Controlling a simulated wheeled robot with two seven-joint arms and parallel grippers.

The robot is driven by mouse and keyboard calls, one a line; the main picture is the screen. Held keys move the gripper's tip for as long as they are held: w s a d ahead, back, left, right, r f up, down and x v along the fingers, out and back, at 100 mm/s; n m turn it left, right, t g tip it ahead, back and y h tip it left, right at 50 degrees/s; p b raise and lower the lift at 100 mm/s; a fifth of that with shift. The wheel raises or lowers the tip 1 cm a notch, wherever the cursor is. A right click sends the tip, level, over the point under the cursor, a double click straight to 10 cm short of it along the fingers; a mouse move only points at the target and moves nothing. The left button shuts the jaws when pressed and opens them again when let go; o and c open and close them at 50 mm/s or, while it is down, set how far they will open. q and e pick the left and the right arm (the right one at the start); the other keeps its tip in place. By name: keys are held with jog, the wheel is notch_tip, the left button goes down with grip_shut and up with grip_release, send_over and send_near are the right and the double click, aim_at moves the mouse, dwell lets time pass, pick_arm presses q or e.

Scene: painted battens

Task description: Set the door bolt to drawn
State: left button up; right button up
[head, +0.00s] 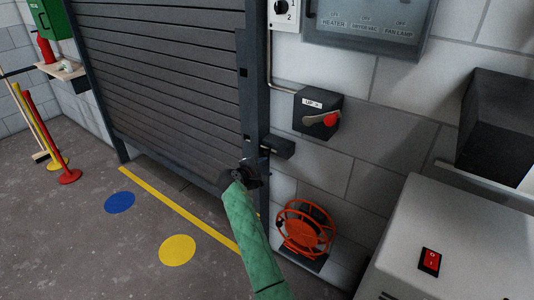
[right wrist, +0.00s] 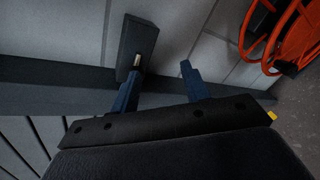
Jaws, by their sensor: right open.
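The grey slatted shutter door (head: 165,80) stands at the left of the head view, with a dark post along its right edge. A dark block (head: 278,146) sticks out on the wall beside that post at the bolt's height. It also shows in the right wrist view (right wrist: 137,40), with a small pale metal piece (right wrist: 137,60) at its lower end. The bolt's handle and position I cannot make out. My right gripper (head: 253,168), on a green-sleeved arm, is just below the block in the head view. Its fingers (right wrist: 160,72) are apart, with nothing seen between them. My left gripper is out of view.
An orange hose reel (head: 304,230) is low on the wall, right of my right arm. A black switch box with a red knob (head: 318,114) is above it. A grey cabinet (head: 440,245) fills the lower right. The floor before the door is clear.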

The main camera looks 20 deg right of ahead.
aim_at(266, 154)
jog(key=w+n+t, duration=0.1)
jog(key=n, duration=0.3)
jog(key=w+n+t+h, duration=0.1)
jog(key=w+n, duration=0.1)
jog(key=n, duration=0.3)
jog(key=w+a+n+t+h, duration=0.1)
jog(key=w+n, duration=0.1)
jog(key=n, duration=0.3)
jog(key=shift+f+b, duration=0.2)
jog(key=shift+b, duration=0.15)
jog(key=shift+b+x, duration=0.4)
jog(key=shift+x, duration=0.45)
jog(key=b+x, duration=0.2)
jog(key=x, duration=0.1)
jog(key=shift+w+d, duration=0.25)
jog(key=shift+w, duration=0.1)
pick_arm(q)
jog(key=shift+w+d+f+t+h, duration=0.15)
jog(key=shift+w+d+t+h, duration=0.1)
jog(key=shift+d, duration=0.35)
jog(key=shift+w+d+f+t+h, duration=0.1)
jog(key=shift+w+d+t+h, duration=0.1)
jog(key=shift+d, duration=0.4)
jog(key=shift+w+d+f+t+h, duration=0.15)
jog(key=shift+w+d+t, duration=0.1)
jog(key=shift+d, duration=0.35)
pick_arm(e)
jog(key=shift+w+d+r, duration=0.1)
jog(key=shift+w+d, duration=0.3)
jog(key=shift+d, duration=0.1)
